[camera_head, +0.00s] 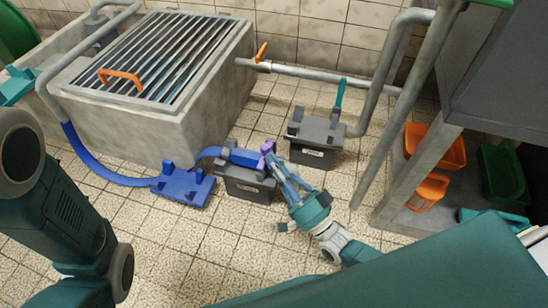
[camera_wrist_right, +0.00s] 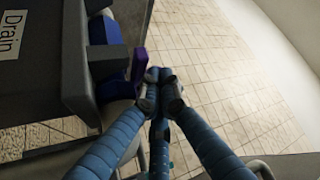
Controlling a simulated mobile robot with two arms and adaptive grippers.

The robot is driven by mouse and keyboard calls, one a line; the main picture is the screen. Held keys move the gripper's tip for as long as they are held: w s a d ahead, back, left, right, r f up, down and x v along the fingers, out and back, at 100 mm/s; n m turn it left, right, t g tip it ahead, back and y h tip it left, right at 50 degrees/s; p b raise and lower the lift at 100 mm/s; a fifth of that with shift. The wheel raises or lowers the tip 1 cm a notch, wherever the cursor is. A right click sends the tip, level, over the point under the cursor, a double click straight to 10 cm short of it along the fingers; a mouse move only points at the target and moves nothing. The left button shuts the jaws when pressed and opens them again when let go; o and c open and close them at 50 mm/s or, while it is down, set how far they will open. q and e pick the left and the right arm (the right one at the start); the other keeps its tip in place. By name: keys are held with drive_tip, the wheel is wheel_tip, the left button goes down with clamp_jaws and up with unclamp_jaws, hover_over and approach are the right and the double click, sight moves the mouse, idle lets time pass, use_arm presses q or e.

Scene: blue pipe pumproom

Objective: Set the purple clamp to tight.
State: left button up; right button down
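The purple clamp (camera_head: 267,147) shows as a small purple piece at the right end of a blue hose coupling (camera_head: 243,157), on a grey block (camera_head: 247,185). In the right wrist view the purple piece (camera_wrist_right: 138,65) stands just left of and beyond the fingertips, beside a grey block marked "Drain" (camera_wrist_right: 30,75). My right gripper (camera_head: 272,160) reaches in from the lower right, its tips at the clamp. In the right wrist view its blue fingers (camera_wrist_right: 160,85) meet at the tips with nothing clearly between them. Whether they touch the clamp is unclear.
A second grey block (camera_head: 316,136) with a teal lever stands to the right. A blue hose (camera_head: 100,170) and blue bracket (camera_head: 183,186) lie left. A concrete basin (camera_head: 130,120) with a grate is behind; orange bins (camera_head: 436,146) sit under the right-hand bench. Tiled floor is clear in front.

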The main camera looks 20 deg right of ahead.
drive_tip(key=shift+f, duration=0.7)
drive_tip(key=shift+s+d+f, duration=0.1)
drive_tip(key=shift+s, duration=0.1)
drive_tip(key=v, duration=1.1)
drive_tip(key=shift+s+r, duration=0.15)
drive_tip(key=shift+r, duration=0.25)
